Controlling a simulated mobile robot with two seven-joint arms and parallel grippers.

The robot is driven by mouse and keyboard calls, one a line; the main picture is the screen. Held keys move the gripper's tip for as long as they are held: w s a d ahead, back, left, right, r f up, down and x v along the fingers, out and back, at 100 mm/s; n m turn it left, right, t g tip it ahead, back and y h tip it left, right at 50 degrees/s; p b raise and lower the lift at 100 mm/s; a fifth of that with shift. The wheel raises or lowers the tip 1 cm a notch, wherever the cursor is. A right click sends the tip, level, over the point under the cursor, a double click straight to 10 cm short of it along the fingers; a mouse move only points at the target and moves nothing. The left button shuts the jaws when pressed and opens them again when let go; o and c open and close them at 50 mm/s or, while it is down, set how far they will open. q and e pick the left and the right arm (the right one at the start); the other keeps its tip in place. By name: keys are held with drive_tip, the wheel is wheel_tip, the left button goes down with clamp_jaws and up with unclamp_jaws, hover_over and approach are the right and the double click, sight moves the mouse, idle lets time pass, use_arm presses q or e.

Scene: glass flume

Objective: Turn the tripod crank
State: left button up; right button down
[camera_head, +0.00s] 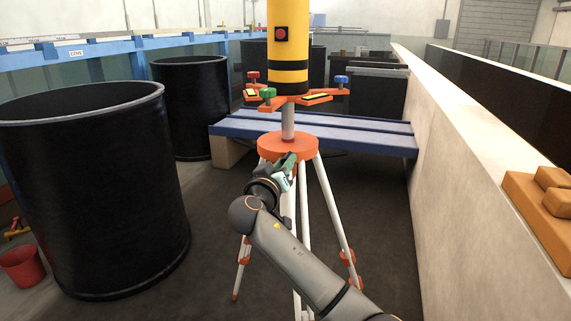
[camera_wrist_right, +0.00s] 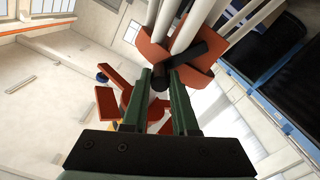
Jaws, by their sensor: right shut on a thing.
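The tripod (camera_head: 323,200) stands in the middle of the head view, with white legs and an orange head (camera_head: 287,147). A yellow instrument with black bands (camera_head: 287,45) stands on a post above it. My right gripper (camera_head: 291,162) is just below the front of the orange head. In the right wrist view, the green fingers of my right gripper (camera_wrist_right: 160,80) are closed around the end of the black crank (camera_wrist_right: 193,54). The crank's arm runs from the fingers toward the orange part. In the head view my gripper mostly hides the crank. My left gripper is out of view.
Large black tubs (camera_head: 95,195) stand on the left, with a red bucket (camera_head: 22,266) beside them. A blue beam (camera_head: 340,135) crosses behind the tripod. A pale wall (camera_head: 470,190) runs along the right, with orange blocks (camera_head: 540,205) on it. Floor around the tripod is clear.

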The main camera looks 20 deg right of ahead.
drive_tip(key=c, duration=0.7)
unclamp_jaws()
drive_tip(key=shift+s, duration=0.1)
